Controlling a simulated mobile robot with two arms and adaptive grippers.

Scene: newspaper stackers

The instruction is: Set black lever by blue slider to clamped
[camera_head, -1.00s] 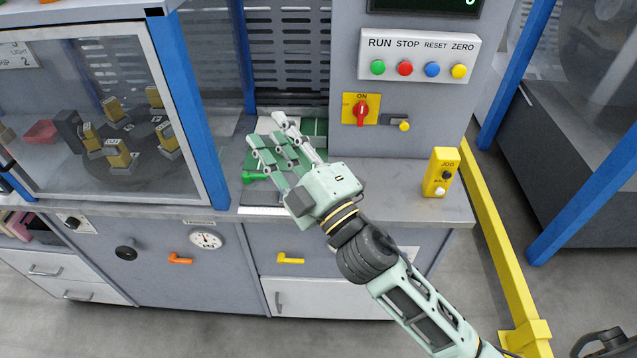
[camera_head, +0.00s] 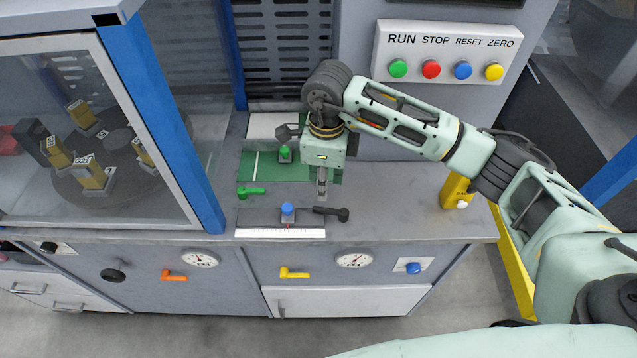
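The black lever (camera_head: 333,212) lies on the grey worktop just right of the blue slider (camera_head: 287,210), with its round knob end pointing right. The blue slider stands upright on a dark plate behind a white ruler strip. My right gripper (camera_head: 322,194) points down just behind and above the black lever. Its fingers are seen edge-on, so their opening is hidden, as is any contact with the lever. My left gripper is out of view.
A glass-fronted cabinet (camera_head: 75,120) stands left.

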